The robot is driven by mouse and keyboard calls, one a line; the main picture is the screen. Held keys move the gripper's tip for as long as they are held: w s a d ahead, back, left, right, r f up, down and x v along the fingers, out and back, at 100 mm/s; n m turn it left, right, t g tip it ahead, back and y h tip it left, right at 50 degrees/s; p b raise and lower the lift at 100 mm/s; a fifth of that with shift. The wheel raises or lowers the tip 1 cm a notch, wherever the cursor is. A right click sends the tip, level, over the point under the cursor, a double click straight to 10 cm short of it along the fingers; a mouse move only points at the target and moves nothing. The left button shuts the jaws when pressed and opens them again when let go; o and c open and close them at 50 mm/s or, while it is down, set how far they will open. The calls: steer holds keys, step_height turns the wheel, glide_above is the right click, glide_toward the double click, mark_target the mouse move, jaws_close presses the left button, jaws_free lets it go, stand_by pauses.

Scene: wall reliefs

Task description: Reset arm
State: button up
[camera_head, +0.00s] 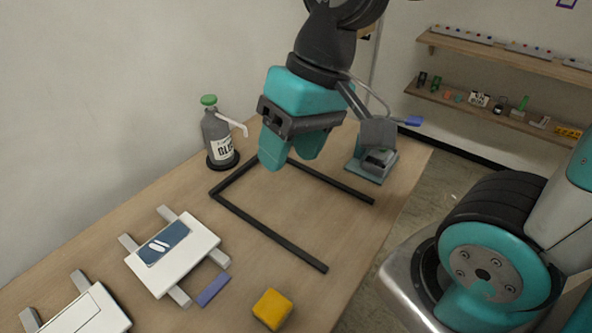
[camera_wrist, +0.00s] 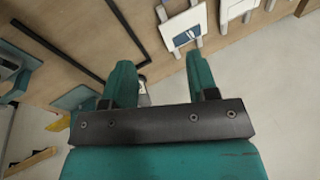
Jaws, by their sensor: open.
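My gripper (camera_head: 290,158) hangs above the far part of the wooden table (camera_head: 330,265) in the head view, over the area of a black frame on the tabletop. Its teal fingers point down. In the wrist view my gripper (camera_wrist: 160,82) shows two teal fingers spread apart with nothing held between them. The black bar frame (camera_head: 265,228) lies on the table, partly hidden behind the gripper.
A grey bottle with a green cap (camera_head: 217,135) stands at the back left. White panels (camera_head: 172,252), a blue block (camera_head: 212,289) and a yellow block (camera_head: 272,309) lie nearer. A grey-teal device (camera_head: 372,165) sits at the right edge. Wall shelves (camera_head: 500,105) hold small items.

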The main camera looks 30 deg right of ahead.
steer(key=s+n, duration=0.1)
steer(key=s+a+n, duration=0.1)
steer(key=s+n, duration=0.1)
steer(key=s+a+n, duration=0.1)
steer(key=n, duration=0.1)
steer(key=shift+s+a, duration=0.15)
steer(key=shift+s, duration=0.25)
stand_by(0.6)
